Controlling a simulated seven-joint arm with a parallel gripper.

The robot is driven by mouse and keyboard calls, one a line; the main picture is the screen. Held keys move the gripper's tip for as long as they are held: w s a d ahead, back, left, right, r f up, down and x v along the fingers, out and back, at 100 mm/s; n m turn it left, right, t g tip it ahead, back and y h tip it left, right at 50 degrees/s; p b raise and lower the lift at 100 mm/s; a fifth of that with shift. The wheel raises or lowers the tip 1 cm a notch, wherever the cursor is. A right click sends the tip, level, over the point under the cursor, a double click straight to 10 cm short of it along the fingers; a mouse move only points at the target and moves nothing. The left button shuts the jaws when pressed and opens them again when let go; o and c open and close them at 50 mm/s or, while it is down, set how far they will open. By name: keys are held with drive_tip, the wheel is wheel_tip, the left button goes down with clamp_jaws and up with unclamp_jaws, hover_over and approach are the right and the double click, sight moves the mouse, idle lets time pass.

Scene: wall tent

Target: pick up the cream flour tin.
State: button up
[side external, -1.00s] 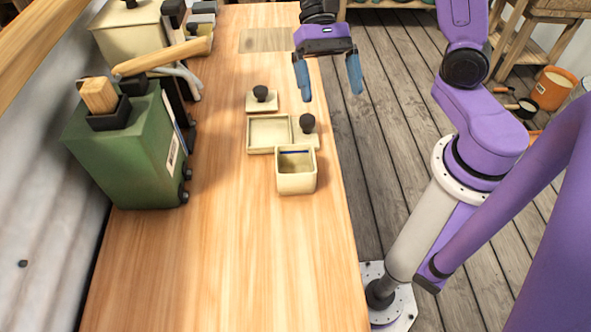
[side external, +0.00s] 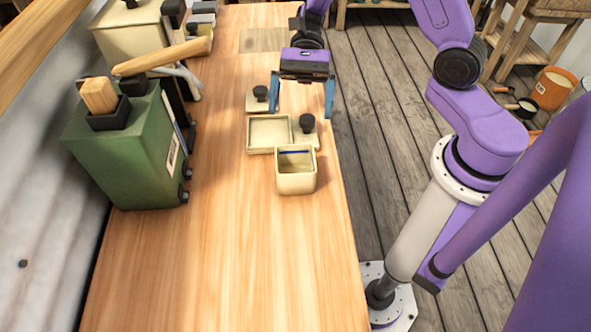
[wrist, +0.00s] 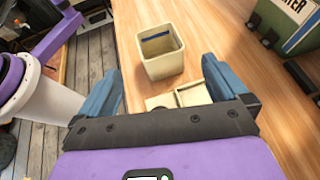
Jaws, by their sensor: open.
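An open, square cream tin (side external: 296,181) stands upright on the wooden counter, with a blue line on its inner wall. It also shows ahead of my fingers in the wrist view (wrist: 163,66). No flour label is readable on it. A shallower square cream tin (side external: 269,147) sits just behind it to the left. Two cream lids with black knobs lie near, one by the tins (side external: 308,127) and one farther back (side external: 262,98). My gripper (side external: 302,103) is open and empty, above the counter's right side and behind the open tin in the side view.
A green box (side external: 125,155) with a wooden-handled top stands at the left by the wall. A larger cream container (side external: 128,35) stands behind it. The counter's (side external: 230,265) near part is clear; its right edge drops to the plank floor.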

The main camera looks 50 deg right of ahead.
hover_over(296, 171)
drive_tip(key=shift+f, duration=1.9)
drive_tip(key=c, duration=1.3)
